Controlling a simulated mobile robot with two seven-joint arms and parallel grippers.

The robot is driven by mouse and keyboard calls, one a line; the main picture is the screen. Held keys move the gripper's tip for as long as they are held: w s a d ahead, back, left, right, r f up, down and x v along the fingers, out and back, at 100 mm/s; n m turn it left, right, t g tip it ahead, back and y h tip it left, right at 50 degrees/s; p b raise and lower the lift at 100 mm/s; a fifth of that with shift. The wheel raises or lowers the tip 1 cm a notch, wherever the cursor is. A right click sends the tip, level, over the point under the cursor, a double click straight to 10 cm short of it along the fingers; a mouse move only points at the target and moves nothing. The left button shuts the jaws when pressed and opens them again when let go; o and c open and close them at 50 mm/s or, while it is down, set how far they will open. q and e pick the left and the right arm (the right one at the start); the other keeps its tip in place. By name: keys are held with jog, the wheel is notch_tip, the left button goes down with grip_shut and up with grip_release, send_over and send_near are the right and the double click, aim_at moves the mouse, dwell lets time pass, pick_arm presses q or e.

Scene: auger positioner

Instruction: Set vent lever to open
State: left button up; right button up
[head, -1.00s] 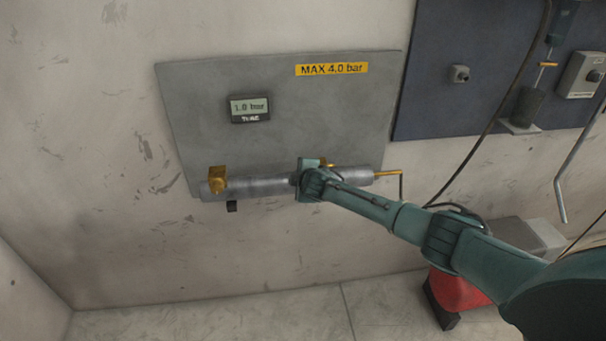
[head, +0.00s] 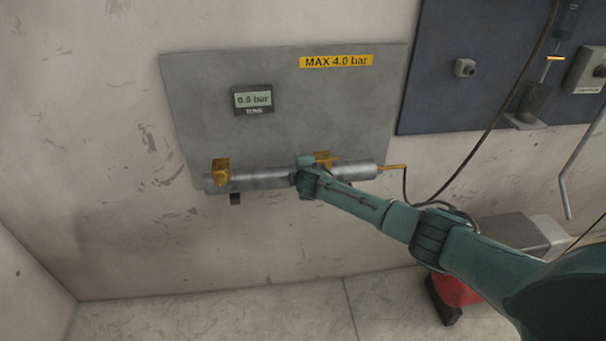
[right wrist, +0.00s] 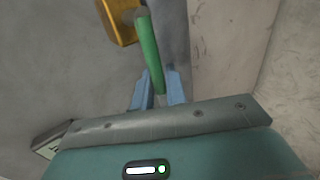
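A green lever (right wrist: 150,52) shows in the right wrist view, its upper end by a yellow block (right wrist: 120,20) and a grey pipe. My right gripper (right wrist: 160,82) has its two blue fingers on either side of the lever's free end and looks shut on it. In the head view my right gripper (head: 306,172) is at the middle of the grey cylinder (head: 255,179) and hides the lever. A small display (head: 254,100) on the grey panel reads about 0.5 bar. My left gripper is not in view.
The grey panel (head: 200,105) carries a yellow "MAX 4.0 bar" label (head: 336,61). A dark blue panel (head: 440,90) and a hanging cable are at right. The left floor is clear.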

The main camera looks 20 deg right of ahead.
jog(key=o, duration=0.3)
jog(key=shift+o, duration=0.2)
jog(key=shift+s, duration=0.1)
jog(key=p+v, duration=0.2)
jog(key=v, duration=1.1)
jog(key=s+a+f+m+g+y, duration=0.1)
jog(key=s+a+f+m+y, duration=0.4)
jog(key=s+a+f, duration=0.75)
jog(key=s+d+m, duration=0.1)
jog(key=s+m, duration=0.3)
jog(key=s, duration=0.4)
jog(key=s+d+m, duration=0.2)
jog(key=s+m, duration=0.1)
jog(key=s, duration=0.6)
jog(key=shift+s+d+f+m+t+y, duration=0.25)
jog(key=shift+d+m+t+y, duration=0.05)
jog(key=shift+m+y, duration=0.1)
